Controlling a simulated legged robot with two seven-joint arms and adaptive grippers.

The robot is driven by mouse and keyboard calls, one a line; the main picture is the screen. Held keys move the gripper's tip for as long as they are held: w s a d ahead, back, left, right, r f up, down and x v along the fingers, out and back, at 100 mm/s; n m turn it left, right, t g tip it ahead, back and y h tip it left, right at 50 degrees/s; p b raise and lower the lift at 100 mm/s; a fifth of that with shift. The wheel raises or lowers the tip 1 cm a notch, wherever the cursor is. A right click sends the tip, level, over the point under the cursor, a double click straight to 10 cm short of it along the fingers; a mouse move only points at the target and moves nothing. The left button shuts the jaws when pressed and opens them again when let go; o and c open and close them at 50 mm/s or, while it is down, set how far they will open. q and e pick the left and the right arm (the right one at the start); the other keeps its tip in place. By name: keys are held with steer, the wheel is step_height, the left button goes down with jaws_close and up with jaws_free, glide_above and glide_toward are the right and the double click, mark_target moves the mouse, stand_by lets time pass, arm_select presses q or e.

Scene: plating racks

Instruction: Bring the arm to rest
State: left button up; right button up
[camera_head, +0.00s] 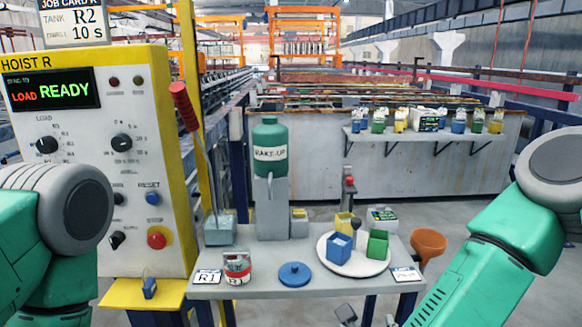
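My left arm (60,235) fills the lower left corner, in front of the hoist panel. Its gripper is outside the picture. My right arm (480,265) comes in from the right and slopes down to the bottom edge. Two small dark tips of my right gripper (367,318) seem to show at the bottom edge, apart, with nothing seen between them. They are below the front edge of the grey table (335,288), and the rest of the gripper is cut off.
The table bears a green bottle (270,135), a tin (237,268), a blue lid (295,274) and a white round tray (338,267) with small coloured boxes. A red-handled lever (185,105) stands by the hoist panel (150,100). An orange funnel (428,243) is at the table's right end.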

steer(key=s+d+f+n+g+y+b, duration=0.1)
steer(key=s+f+n+g+y, duration=0.1)
steer(key=s+f+n, duration=0.45)
steer(key=s+d+f+n+g+y, duration=0.1)
steer(key=s+f+n+g+y, duration=0.15)
steer(key=f+n, duration=0.65)
arm_select(q)
steer(key=shift+s+a+f+b, duration=0.15)
steer(key=shift+f+b, duration=0.1)
steer(key=shift+f, duration=0.3)
steer(key=shift+s+a+f+b, duration=0.15)
steer(key=shift+f+b, duration=0.1)
steer(key=shift+f, duration=0.3)
arm_select(e)
steer(key=s+d+f+n+g, duration=0.2)
steer(key=s+d+n+g, duration=0.1)
steer(key=s+d+n, duration=0.3)
steer(key=s+d+f+n+g+h, duration=0.1)
steer(key=s+d+f+n+g, duration=0.2)
steer(key=s+n, duration=0.8)
steer(key=d+n+g, duration=0.1)
steer(key=d+n, duration=0.1)
steer(key=shift+s+d+f+n, duration=0.15)
steer(key=shift+d+f+n, duration=0.05)
steer(key=shift+d+n, duration=0.2)
arm_select(q)
steer(key=shift+w, duration=0.1)
arm_select(e)
steer(key=shift+h, duration=0.25)
